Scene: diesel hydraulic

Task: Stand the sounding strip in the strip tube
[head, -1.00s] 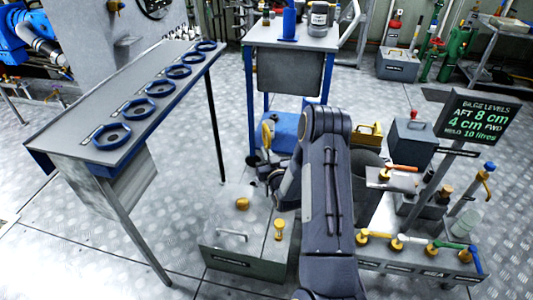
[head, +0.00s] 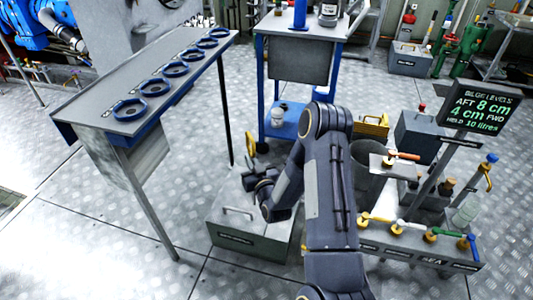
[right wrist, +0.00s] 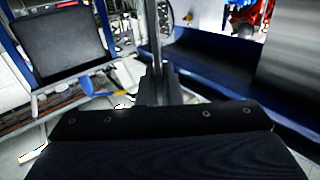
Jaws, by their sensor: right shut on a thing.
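My right gripper (head: 250,174) is shut on a thin upright piece, which I take to be the sounding strip. It has a yellow end (head: 250,144) above the jaws in the head view. In the right wrist view its narrow grey shaft (right wrist: 154,42) rises from the jaws (right wrist: 158,88). Its lower part is hidden. The gripper is above the back of a grey box with a handle (head: 238,211). A blue upright cylinder (head: 300,14) stands on the far trolley; I cannot tell whether it is the strip tube. My left gripper is not in view.
A bench (head: 90,102) with several blue handwheels stands left. The blue-legged trolley (head: 298,72) is behind the gripper. A dark bin (head: 372,178), a valve manifold (head: 425,250) and a bilge-level sign (head: 482,108) are at right. Floor between bench and trolley is clear.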

